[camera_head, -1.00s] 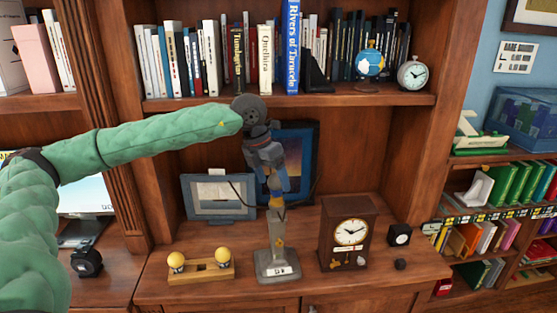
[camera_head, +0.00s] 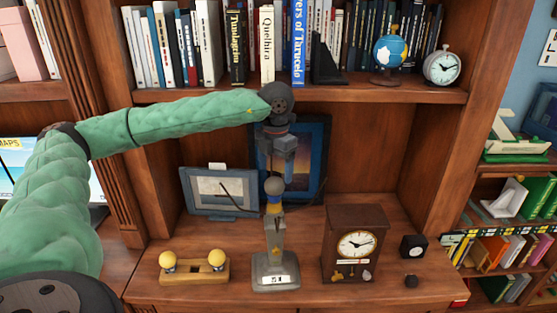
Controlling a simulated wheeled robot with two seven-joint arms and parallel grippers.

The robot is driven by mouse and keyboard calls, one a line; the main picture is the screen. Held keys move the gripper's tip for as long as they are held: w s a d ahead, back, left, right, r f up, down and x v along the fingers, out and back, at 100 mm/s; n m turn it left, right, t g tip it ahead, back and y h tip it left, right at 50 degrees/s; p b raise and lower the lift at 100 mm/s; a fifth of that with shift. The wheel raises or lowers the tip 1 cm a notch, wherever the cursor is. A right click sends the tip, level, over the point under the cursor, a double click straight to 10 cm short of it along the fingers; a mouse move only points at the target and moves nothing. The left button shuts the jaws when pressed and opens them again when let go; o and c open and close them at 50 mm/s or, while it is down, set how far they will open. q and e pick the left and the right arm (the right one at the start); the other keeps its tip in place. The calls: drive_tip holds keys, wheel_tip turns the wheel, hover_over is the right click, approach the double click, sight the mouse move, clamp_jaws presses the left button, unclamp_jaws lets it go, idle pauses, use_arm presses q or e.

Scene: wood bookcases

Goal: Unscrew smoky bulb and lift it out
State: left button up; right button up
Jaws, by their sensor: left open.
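The smoky bulb (camera_head: 274,186) is a small grey ball. It shows upright at the top of the grey lamp stand (camera_head: 275,268), above a yellow and blue band. The stand has a square base with a white label. My left gripper (camera_head: 284,168) is open and points down just above the bulb, slightly to its right in the picture. The picture does not clearly show whether the fingertips touch the bulb. My right gripper is not in view.
A wooden holder (camera_head: 195,274) with two yellow bulbs stands to the left. A brown clock (camera_head: 353,243) stands close on the right. Framed pictures (camera_head: 222,192) lean behind. A shelf of books (camera_head: 266,45) is above. Two small black objects are at the right.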

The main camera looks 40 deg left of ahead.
sight(275, 178)
use_arm(q)
wheel_tip(275, 178, down, 5)
drive_tip(key=shift+w+r+p, duration=0.1)
drive_tip(key=shift+p, duration=1)
drive_tip(key=shift+f, duration=0.85)
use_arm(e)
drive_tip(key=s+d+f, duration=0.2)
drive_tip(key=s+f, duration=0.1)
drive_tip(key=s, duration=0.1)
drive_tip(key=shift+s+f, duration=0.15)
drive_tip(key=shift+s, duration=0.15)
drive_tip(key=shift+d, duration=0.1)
use_arm(q)
drive_tip(key=c, duration=0.8)
drive_tip(key=shift+c, duration=0.2)
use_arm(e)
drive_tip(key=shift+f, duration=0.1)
